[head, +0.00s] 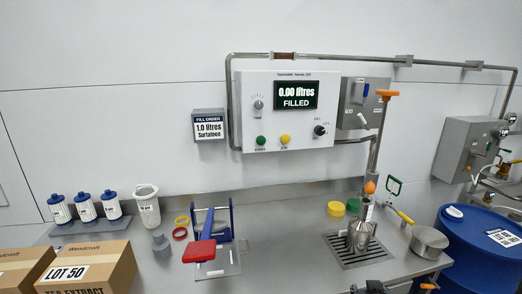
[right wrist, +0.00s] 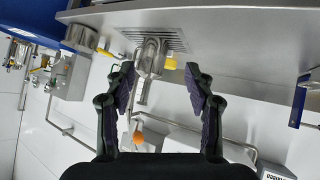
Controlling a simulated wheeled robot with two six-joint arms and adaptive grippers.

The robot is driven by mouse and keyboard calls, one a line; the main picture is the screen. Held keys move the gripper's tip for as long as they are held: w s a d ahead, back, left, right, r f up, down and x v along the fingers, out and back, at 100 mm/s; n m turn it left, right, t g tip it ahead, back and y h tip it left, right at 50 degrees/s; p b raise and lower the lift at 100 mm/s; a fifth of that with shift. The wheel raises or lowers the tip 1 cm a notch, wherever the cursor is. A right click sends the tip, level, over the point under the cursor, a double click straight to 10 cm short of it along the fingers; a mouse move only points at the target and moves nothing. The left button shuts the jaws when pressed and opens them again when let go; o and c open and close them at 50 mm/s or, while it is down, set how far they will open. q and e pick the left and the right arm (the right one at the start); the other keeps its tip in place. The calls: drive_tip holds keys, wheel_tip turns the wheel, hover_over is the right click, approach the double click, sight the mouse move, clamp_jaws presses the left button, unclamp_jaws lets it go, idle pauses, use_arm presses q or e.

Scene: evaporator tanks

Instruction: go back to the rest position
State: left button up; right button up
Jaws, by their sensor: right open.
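My right gripper (right wrist: 158,82) is open in the right wrist view, with its two dark fingers wide apart and nothing between them. In the head view only a dark part of the right gripper (head: 372,287) shows at the bottom edge, in front of the counter. A steel jug (head: 361,236) stands on the drain grate (head: 360,251) beyond it. The jug also shows upside down in the right wrist view (right wrist: 151,58), beyond the open fingers and apart from them. My left gripper is in neither view.
A blue drum (head: 482,245) and a steel pot (head: 429,241) stand at the right. A blue press with a red handle (head: 200,251) is mid-counter. Cardboard boxes (head: 90,268) and several blue-capped filters (head: 86,207) are at the left. A control panel (head: 286,112) reads 0.00 litres FILLED.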

drive_tip(key=s+a+f+n+g+y, duration=0.1)
drive_tip(key=s+a+f+g, duration=0.1)
drive_tip(key=s+f, duration=0.35)
drive_tip(key=s+a+f+n+g+y, duration=0.1)
drive_tip(key=s+f+g, duration=0.1)
drive_tip(key=s, duration=0.6)
drive_tip(key=s+a+f+g+y, duration=0.1)
drive_tip(key=s+a+f+g, duration=0.1)
drive_tip(key=s+f, duration=0.3)
drive_tip(key=s+d+f+g+p, duration=0.1)
drive_tip(key=d+f, duration=0.1)
drive_tip(key=f, duration=0.9)
drive_tip(key=s+d+f+p, duration=0.1)
drive_tip(key=s+f+p, duration=0.1)
drive_tip(key=f, duration=0.8)
use_arm(q)
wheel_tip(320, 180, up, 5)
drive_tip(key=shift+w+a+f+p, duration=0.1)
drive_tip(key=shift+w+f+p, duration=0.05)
drive_tip(key=shift+p, duration=0.65)
use_arm(e)
drive_tip(key=s+d+f+g, duration=0.1)
drive_tip(key=s+f, duration=1.4)
drive_tip(key=s, duration=0.4)
drive_tip(key=shift+d+f, duration=0.15)
drive_tip(key=shift+f, duration=0.2)
